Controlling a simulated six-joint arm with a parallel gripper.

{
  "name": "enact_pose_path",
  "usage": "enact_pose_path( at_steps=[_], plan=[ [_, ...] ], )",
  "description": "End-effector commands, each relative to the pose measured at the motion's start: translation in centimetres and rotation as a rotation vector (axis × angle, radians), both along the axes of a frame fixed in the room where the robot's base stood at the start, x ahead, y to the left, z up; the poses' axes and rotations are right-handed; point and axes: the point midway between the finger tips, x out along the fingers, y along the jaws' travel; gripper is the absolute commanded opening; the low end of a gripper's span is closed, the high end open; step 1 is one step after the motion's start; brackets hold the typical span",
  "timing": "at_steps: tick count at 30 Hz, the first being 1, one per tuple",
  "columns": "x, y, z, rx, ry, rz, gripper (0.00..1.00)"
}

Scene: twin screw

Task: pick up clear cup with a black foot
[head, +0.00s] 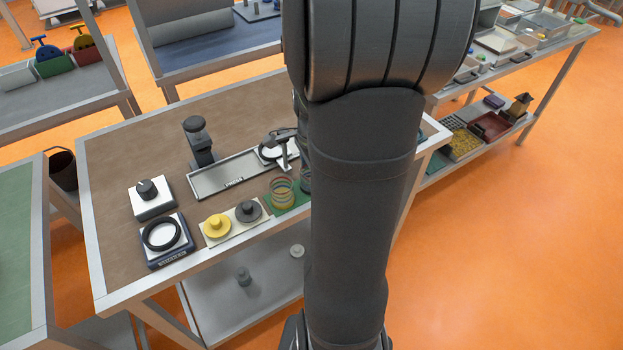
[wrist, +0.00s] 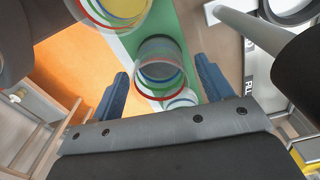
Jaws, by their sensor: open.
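My gripper (wrist: 162,75) shows in the wrist view with its two blue fingers apart and nothing clamped between them. A clear, greyish cup (wrist: 158,50) with coloured rings lies in line with the gap between the fingertips; I cannot tell how far beyond them it is. Another clear ringed cup (wrist: 118,8) is cut off at the top edge. Part of a further clear ringed piece (wrist: 183,98) shows lower in the gap. In the head view a clear ringed cup (head: 282,192) stands on a green mat (head: 288,207). My arm hides the gripper there.
A grey tray (head: 215,184) lies behind the cups, with a black stand (head: 198,140) at its left. The brown tabletop (head: 110,170) is bare at the left.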

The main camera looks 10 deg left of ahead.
Motion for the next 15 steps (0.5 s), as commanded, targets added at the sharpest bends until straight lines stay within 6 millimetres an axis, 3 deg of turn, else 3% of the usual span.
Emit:
enact_pose_path(
  at_steps=[4, 12, 15],
  plan=[
    [0.0, 0.0, -1.6, 0.0, 0.002, 0.0, 0.72],
    [0.1, 0.0, -1.9, 0.001, -0.001, 0.0, 0.72],
    [0.1, 0.0, -1.8, 0.001, -0.001, 0.0, 0.55]
  ],
)
